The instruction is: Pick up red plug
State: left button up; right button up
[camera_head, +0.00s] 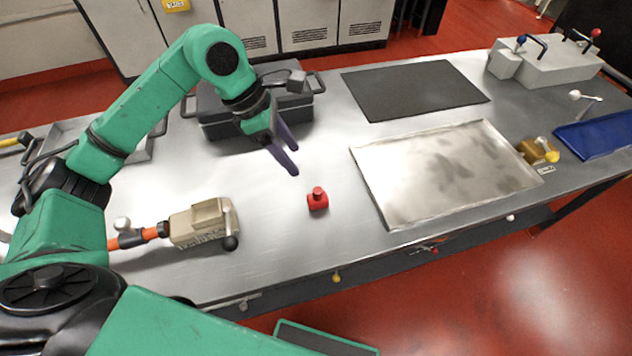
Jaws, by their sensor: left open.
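The red plug (317,201) stands upright on the bare metal table (275,245), left of the metal tray. It is small, with a wider base and a round knob on top. My left gripper (288,160) is open and empty above the table. In the picture it is above and a little left of the plug, apart from it, with its fingers pointing down and to the right. My right gripper does not show.
A metal tray (375,195) lies right of the plug, with a dark mat (415,90) behind it. A beige device (200,226) with an orange part lies at the left front. A dark case (215,128) stands behind my left gripper. A yellow device (535,150) and blue tray (590,138) are at the right.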

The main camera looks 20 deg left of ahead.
aim_at(316, 190)
pick_arm(q)
jog(key=p+x, duration=0.1)
jog(key=x, duration=0.2)
jog(key=p+x, duration=0.1)
jog(key=x, duration=0.3)
jog(key=p+x, duration=0.1)
jog(key=x, duration=0.3)
jog(key=shift+s+d+f, duration=0.1)
jog(key=shift+s+d, duration=0.2)
jog(key=shift+s, duration=0.05)
jog(key=shift+d+f, duration=0.15)
jog(key=shift+f, duration=0.2)
jog(key=shift+w+f, duration=0.1)
jog(key=shift+f, duration=0.05)
grip_shut()
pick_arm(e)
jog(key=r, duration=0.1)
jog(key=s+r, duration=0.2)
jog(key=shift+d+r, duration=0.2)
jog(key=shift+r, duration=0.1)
